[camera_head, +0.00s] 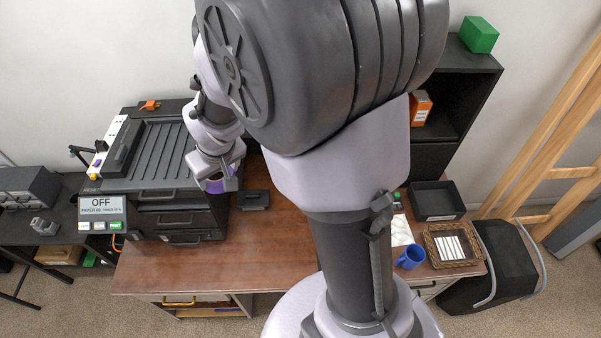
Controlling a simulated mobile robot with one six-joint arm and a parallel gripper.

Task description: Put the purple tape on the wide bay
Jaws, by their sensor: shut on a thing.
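The purple tape (231,184) is at my gripper (216,180), just right of the black printer (165,215) and above the back left of the desk. My gripper is shut on the tape and hides part of it. The fingers are small here and partly hidden. I cannot tell for sure which part is the wide bay; a broad ribbed dark surface (158,152) lies on top of the printer, left of my gripper.
The brown desk (220,262) is mostly clear in front. A blue mug (411,257), a wicker basket (478,262) and a black tray (437,202) are at right. A dark shelf (462,70) stands behind. My own arm blocks the middle of the view.

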